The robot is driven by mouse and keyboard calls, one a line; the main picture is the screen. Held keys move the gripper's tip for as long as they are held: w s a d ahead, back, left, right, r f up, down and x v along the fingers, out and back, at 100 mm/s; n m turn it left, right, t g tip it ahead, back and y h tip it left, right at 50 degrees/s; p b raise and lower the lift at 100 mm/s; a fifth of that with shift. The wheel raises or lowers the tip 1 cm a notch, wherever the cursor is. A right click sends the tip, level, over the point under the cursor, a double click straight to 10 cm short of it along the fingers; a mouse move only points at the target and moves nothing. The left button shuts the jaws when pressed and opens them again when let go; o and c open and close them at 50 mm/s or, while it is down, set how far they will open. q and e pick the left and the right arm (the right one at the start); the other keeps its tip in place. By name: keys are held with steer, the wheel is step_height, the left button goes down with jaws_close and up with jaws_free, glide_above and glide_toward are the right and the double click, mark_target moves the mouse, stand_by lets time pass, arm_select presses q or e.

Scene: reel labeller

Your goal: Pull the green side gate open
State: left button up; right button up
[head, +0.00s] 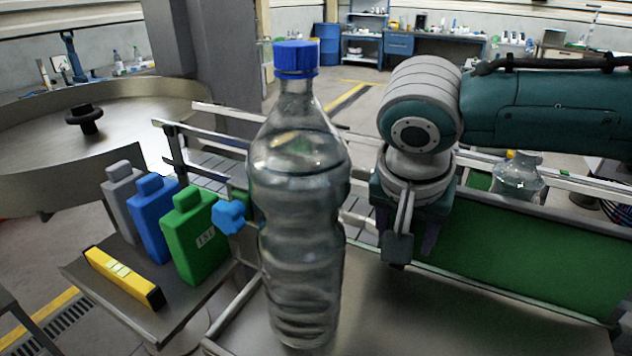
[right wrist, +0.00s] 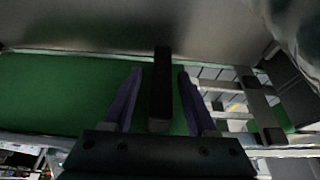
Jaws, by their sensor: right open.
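The green side gate (head: 530,255) is a long green panel at the right of the head view, along the far edge of the metal table. It also shows as a green surface in the right wrist view (right wrist: 50,95). My right gripper (head: 405,245) is over the panel's left end, pointing down. In the right wrist view its two purple fingers (right wrist: 156,98) are apart, with a dark bar (right wrist: 161,85) between them. Gaps show on both sides of the bar. I cannot tell whether the bar is fixed to the gate. My left gripper is out of view.
A large clear bottle with a blue cap (head: 300,200) stands close in front, left of my right gripper. Grey, blue and green (head: 195,235) jugs and a yellow level (head: 122,277) are on a side shelf. Rails run behind. The table's right front (head: 470,325) is clear.

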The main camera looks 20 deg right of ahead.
steer(key=shift+w+d+f, duration=0.15)
steer(key=shift+f, duration=0.3)
jaws_close()
stand_by(1.2)
